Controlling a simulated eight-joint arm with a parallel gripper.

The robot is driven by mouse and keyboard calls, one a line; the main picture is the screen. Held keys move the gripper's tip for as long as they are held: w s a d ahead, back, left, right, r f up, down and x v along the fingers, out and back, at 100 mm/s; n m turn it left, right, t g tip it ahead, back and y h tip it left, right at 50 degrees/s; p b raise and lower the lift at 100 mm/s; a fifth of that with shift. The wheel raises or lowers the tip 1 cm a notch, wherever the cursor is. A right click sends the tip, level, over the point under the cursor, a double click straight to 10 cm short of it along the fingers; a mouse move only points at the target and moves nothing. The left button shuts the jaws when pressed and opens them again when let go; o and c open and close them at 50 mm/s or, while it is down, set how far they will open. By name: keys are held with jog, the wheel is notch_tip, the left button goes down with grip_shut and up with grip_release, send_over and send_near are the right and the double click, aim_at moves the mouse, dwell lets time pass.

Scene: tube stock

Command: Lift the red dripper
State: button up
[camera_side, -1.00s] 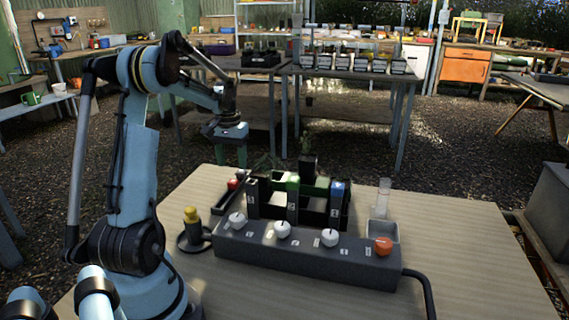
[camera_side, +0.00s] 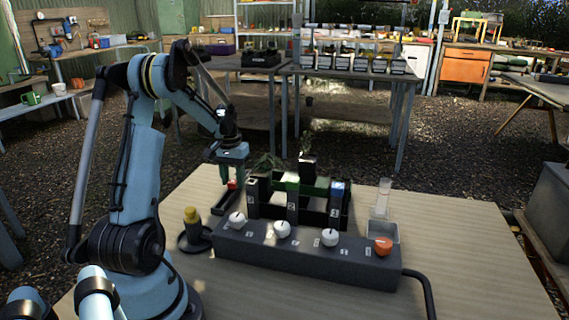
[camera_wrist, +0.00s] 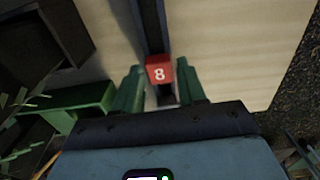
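The red dripper (camera_wrist: 159,69) has a square red top marked 8. It sits in a narrow dark tray (camera_wrist: 152,22) on the table and shows small and partly hidden in the side view (camera_side: 232,185). My gripper (camera_wrist: 160,82) is open, with one green finger on each side of the red dripper in the wrist view. I cannot tell whether either finger touches it. In the side view my gripper (camera_side: 231,176) points down over the tray's far end.
Right of the tray stands a dark rack (camera_side: 318,215) with numbered posts, a green bar and plants. In front is a grey box (camera_side: 305,259) with white knobs and an orange one. A yellow-topped item (camera_side: 191,214) stands left. A clear tube (camera_side: 382,198) stands right.

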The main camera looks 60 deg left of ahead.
grip_shut()
